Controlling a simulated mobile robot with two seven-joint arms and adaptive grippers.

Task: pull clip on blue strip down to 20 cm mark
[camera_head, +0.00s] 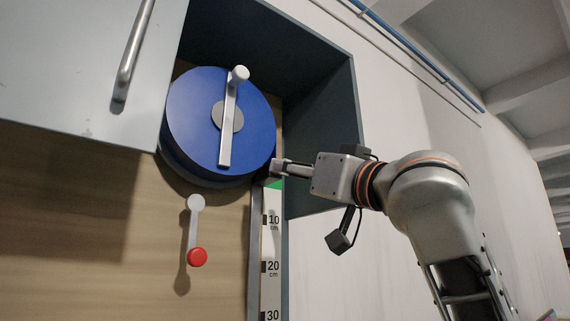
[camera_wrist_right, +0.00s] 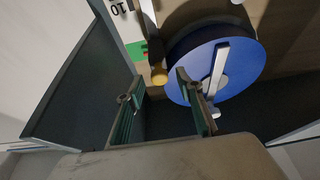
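My right gripper (camera_head: 277,168) is at the lower right edge of the blue drum, just above the top of the scale (camera_head: 271,245) marked 10, 20 and 30 cm. In the right wrist view its two fingers (camera_wrist_right: 155,88) are apart. I cannot tell whether this is the clip. No blue strip is clearly visible apart from the drum. My left gripper is out of view.
The blue drum (camera_head: 190,110) with a grey crank (camera_head: 226,130) sits in a dark recess. A lever with a red knob (camera_head: 197,257) is on the wooden panel below. A cabinet door with a handle (camera_head: 132,55) is upper left.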

